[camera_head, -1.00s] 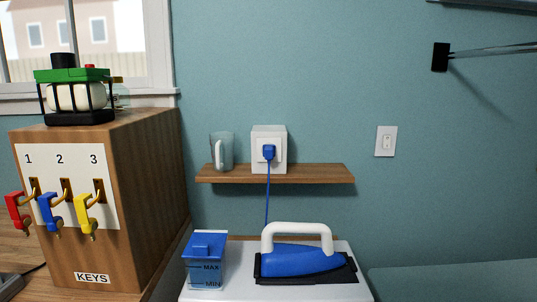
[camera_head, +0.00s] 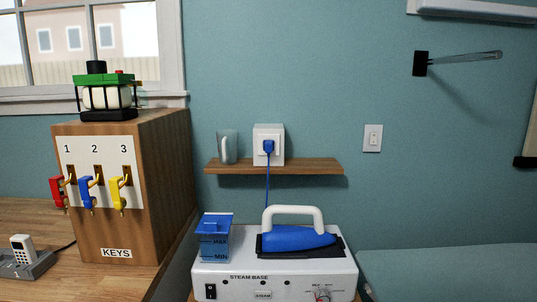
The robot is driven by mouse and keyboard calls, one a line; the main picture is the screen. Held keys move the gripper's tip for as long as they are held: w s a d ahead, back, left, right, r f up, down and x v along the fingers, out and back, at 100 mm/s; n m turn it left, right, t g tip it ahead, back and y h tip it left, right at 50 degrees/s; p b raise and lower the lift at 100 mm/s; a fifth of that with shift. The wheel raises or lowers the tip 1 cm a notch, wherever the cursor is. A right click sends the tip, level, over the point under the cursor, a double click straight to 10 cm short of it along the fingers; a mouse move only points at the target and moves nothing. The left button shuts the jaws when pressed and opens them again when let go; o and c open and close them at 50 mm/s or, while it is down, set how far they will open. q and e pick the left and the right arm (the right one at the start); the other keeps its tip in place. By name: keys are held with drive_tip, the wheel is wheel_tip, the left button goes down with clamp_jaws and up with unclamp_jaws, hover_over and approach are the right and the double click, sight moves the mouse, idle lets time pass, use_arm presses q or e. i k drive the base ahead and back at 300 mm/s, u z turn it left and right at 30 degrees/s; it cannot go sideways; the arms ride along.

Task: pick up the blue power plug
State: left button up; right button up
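The blue power plug (camera_head: 268,146) sits in the white socket box (camera_head: 277,133) on a wooden wall shelf. Its blue cord (camera_head: 267,185) hangs down in front of the shelf toward the blue iron (camera_head: 297,238) with a white handle. The iron rests on the white steam base (camera_head: 275,276). Neither of my grippers shows in the head view.
A glass mug (camera_head: 227,148) stands on the shelf (camera_head: 310,166) left of the socket. A blue water tank (camera_head: 214,238) is at the steam base's left. A wooden key cabinet (camera_head: 163,165) stands at the left. Right of the shelf is a light switch (camera_head: 373,138).

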sight(268, 145)
drive_tip(key=z, duration=0.6)
drive_tip(key=i, duration=0.45)
drive_tip(key=z, duration=0.1)
